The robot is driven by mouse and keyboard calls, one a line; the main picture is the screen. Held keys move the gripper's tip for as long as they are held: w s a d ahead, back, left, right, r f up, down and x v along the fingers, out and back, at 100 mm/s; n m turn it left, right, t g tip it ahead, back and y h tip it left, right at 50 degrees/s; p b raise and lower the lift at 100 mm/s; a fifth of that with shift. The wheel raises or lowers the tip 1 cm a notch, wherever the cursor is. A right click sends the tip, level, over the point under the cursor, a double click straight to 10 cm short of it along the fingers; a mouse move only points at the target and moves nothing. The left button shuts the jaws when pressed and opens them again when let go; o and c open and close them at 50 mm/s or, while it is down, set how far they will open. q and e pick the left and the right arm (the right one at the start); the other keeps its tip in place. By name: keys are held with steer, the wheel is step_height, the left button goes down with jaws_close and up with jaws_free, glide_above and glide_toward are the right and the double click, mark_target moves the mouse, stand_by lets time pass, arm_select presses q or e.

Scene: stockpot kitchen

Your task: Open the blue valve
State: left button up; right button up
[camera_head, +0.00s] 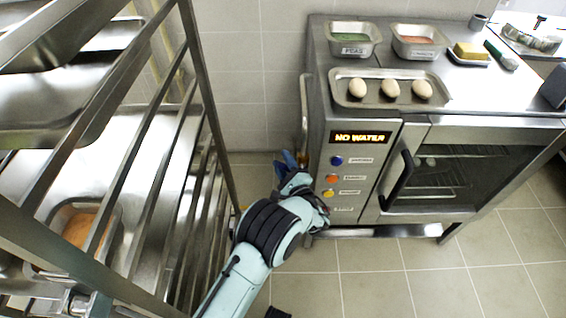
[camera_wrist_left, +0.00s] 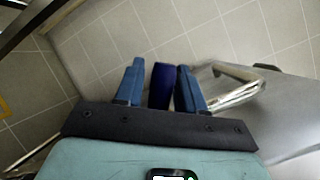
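The blue valve (camera_wrist_left: 161,86) shows in the left wrist view as a dark blue handle between the two lighter blue fingers of my left gripper (camera_wrist_left: 158,85). A narrow gap shows between the handle and the left finger; the right finger is very close to it. The fingers stand apart, and I see no clear grip. In the head view my left gripper (camera_head: 292,160) reaches to the left side of the oven (camera_head: 345,185), beside a vertical pipe (camera_head: 304,105). The valve is hard to make out there. The oven display (camera_head: 360,137) reads "NO WATER". My right gripper is not in view.
A metal rack (camera_head: 205,100) with trays stands close on the left of my arm. Eggs in a tray (camera_head: 440,101), two small pans and butter sit on the oven top. The oven door handle (camera_head: 398,180) juts forward. Tiled floor (camera_head: 400,285) is free in front.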

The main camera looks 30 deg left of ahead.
arm_select(q)
steer(key=shift+d, duration=0.1)
steer(key=p+v, duration=0.1)
steer(key=v, duration=0.4)
steer(key=shift+s+d, duration=0.25)
steer(key=shift+d, duration=0.05)
steer(key=p, duration=0.1)
glide_toward(288, 170)
steer(key=shift+s+d+f, duration=0.15)
steer(key=shift+s, duration=0.1)
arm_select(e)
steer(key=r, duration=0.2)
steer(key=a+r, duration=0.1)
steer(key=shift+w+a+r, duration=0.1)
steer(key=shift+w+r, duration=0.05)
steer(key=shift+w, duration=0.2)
